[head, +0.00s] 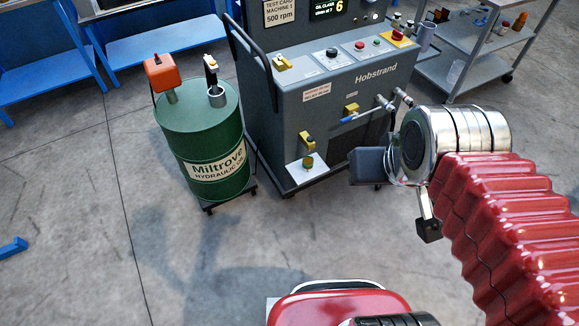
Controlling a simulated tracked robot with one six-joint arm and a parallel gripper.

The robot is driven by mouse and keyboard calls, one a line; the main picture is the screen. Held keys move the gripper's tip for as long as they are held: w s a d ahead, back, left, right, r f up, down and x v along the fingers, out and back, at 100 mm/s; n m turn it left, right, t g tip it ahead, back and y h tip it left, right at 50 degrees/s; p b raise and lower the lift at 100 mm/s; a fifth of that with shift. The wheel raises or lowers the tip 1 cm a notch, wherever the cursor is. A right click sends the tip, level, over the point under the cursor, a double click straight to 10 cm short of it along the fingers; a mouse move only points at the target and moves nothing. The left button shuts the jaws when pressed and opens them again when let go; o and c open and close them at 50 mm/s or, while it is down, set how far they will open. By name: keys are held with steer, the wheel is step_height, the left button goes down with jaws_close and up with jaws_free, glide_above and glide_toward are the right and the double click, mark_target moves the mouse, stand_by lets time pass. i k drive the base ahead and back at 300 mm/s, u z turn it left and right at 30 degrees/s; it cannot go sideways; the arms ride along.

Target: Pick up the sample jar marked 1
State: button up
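No jar with a readable 1 shows in the head view. A small olive-green and yellow piece (308,162) sits on a white ledge (302,178) low on the grey machine's front; I cannot tell if it is a jar. Small bottles (409,27) stand at the machine's top right, too small to read. My arm comes in from the right, and its silver wrist is in front of the machine's lower right. What looks like part of my gripper (428,228), a metal piece with a black tip, hangs below the wrist. The rest is hidden, and I see nothing held.
The grey Hobstrand machine (330,100) has levers and a blue-handled valve (350,118) sticking out. A green oil drum (203,140) stands left of it. A grey shelf cart (455,72) is behind right, blue benches (165,42) back left. The floor in front is clear.

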mark_target(308, 162)
steer(key=u, duration=0.8)
steer(key=i, duration=1)
steer(key=u, duration=0.05)
